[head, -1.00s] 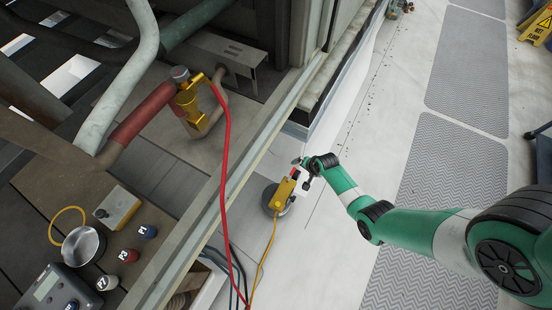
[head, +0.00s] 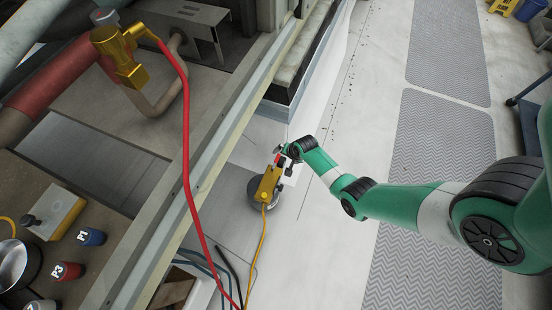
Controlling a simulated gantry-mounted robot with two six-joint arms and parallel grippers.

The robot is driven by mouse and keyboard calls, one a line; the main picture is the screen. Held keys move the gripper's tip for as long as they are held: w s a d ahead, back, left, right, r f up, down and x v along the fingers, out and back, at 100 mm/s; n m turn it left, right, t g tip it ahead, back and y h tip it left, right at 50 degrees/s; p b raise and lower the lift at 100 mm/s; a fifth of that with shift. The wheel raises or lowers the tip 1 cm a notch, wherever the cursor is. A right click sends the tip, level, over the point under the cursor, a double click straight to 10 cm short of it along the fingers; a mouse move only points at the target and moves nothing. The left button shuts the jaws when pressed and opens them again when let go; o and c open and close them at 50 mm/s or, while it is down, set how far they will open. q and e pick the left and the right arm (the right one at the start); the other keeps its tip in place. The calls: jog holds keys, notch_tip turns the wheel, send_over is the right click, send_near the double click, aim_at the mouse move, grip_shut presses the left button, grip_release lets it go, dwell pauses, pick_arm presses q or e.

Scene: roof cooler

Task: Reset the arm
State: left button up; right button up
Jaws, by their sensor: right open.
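My right arm comes in from the right, green with black joints. My right gripper (head: 281,158) is at its end, open, at the top end of a yellow device (head: 268,185). I cannot tell whether it touches the device. The yellow device has a yellow cable and stands at a round dark base (head: 251,208) on the pale roof floor, beside the metal frame rail. My left gripper and left arm are out of view.
A yellow valve (head: 120,55) sits on the pipework at the upper left, with a red hose (head: 186,160) running down across the rail (head: 195,165). Labelled caps P1 (head: 91,237) and P3 (head: 67,271) stand on the lower left deck. Grey walkway mats (head: 440,150) lie on the open roof at right.

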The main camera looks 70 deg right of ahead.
dwell(0.8)
jog(key=p+v, duration=1)
jog(key=p, duration=0.2)
